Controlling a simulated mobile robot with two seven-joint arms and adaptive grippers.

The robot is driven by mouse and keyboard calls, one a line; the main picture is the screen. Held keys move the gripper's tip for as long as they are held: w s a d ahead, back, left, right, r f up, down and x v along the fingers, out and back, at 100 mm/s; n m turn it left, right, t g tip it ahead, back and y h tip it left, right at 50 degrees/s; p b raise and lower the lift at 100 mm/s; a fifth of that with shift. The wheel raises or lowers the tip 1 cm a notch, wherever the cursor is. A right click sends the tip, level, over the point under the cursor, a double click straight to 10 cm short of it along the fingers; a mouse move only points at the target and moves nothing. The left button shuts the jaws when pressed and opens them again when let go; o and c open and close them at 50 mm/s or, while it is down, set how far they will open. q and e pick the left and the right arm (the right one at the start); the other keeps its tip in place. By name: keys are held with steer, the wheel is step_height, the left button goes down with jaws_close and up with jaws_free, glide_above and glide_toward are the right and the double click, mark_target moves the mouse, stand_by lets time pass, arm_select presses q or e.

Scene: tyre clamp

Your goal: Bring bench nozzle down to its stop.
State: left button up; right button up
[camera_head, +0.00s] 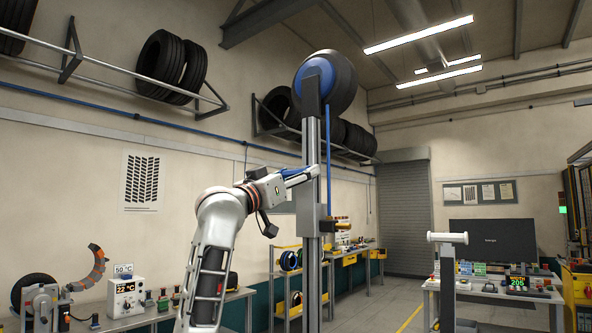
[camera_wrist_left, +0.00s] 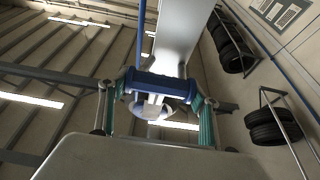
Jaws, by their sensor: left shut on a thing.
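A tall grey column (camera_head: 311,130) stands in the middle of the head view. My left gripper (camera_head: 298,173) reaches it from the left and is shut on a blue part beside the column. In the left wrist view, the blue part (camera_wrist_left: 160,84) lies across between the two greenish fingers, with a white piece below it. I cannot tell which part is the bench nozzle, and no stop can be made out. My right gripper is not in view.
A dark wheel with a blue hub (camera_head: 340,80) is at the column's top. A blue hose (camera_head: 328,150) hangs beside the column. A bench (camera_head: 150,316) with tools stands at the lower left.

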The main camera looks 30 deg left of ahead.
arm_select(q)
steer(key=b, duration=0.2)
glide_toward(308, 211)
steer(key=x, duration=0.4)
steer(key=shift+w+r, duration=0.2)
steer(key=shift+w, duration=0.15)
step_height(308, 211, down, 41)
steer(key=b, duration=0.4)
steer(key=shift+s+r, duration=0.15)
steer(key=shift+r, duration=0.1)
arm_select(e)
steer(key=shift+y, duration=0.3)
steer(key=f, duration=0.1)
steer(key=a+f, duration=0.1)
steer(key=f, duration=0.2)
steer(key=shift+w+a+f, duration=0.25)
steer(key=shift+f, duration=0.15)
arm_select(q)
steer(key=o, duration=1.6)
steer(key=shift+r, duration=0.1)
